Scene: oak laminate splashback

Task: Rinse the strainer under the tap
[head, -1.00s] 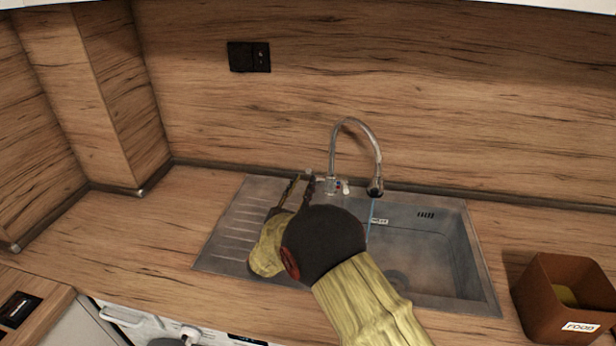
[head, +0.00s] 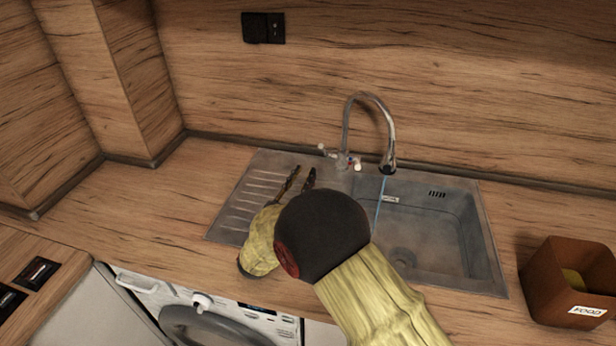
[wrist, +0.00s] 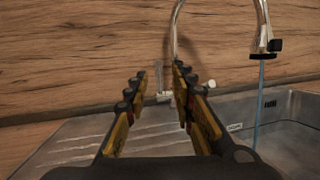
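The chrome tap (head: 348,125) has a high curved spout over the sink (head: 455,235). A thin blue stream of water (head: 380,200) falls from its nozzle into the basin; it also shows in the wrist view (wrist: 257,100). Small tap handles (head: 356,163) sit at its base. My gripper (head: 299,177) is over the ribbed drainboard, left of and in front of the tap base. In the wrist view my gripper (wrist: 159,72) has its two fingers apart with nothing between them. I cannot see a strainer in any view.
A brown box labelled FOOD (head: 560,285) stands right of the sink with something yellowish inside. The counter left of the drainboard is clear. A white front-loading washer (head: 215,320) is below. A wall socket (head: 263,28) is on the splashback.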

